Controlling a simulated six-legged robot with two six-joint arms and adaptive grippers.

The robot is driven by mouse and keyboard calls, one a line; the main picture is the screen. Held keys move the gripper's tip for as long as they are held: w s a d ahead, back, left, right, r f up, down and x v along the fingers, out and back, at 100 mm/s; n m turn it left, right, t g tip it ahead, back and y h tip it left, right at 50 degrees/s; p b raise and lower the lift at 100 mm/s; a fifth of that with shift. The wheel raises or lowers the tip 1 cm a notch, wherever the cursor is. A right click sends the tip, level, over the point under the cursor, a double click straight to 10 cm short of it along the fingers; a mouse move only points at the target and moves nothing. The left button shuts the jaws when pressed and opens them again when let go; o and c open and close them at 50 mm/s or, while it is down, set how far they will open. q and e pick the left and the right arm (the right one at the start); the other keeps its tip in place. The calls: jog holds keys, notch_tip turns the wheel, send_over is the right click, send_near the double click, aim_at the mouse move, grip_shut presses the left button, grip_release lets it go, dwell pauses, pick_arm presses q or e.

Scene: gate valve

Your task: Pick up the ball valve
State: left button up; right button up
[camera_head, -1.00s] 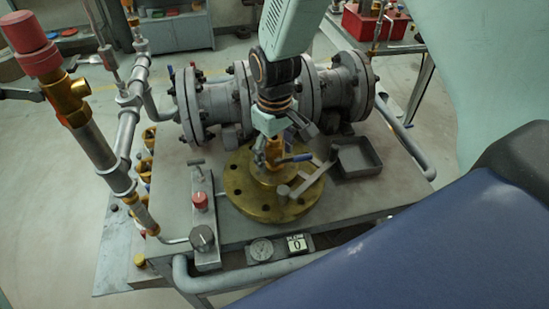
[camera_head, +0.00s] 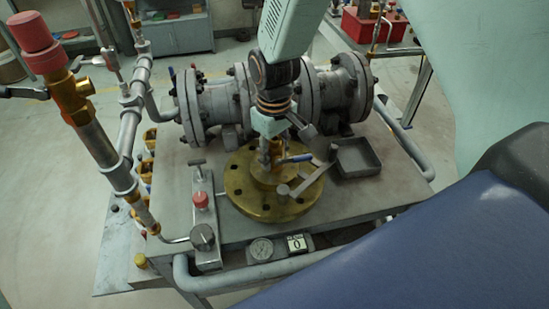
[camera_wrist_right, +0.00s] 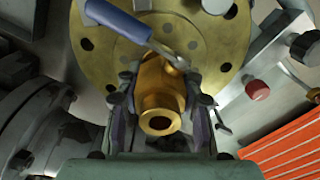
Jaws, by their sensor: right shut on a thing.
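The ball valve is a brass body with a blue lever. In the head view the ball valve (camera_head: 277,152) is above the round brass flange (camera_head: 240,189) on the bench, partly hidden by my gripper. My right gripper (camera_head: 270,148) comes down from above and is shut on the valve body. In the right wrist view the ball valve (camera_wrist_right: 160,88) sits between the two fingers of my right gripper (camera_wrist_right: 160,100), one on each side. Its open end faces the camera and its blue lever (camera_wrist_right: 118,20) points to the upper left. I cannot tell whether it touches the flange. My left gripper is not in view.
A grey flanged pipe (camera_head: 218,101) lies behind the valve. An open grey tray (camera_head: 357,158) is to the right. A control strip with a red knob (camera_head: 200,199) is to the left, and a gauge (camera_head: 261,249) is at the front edge. Vertical pipework stands far left.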

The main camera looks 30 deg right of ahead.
jog(key=shift+f, duration=0.1)
grip_shut()
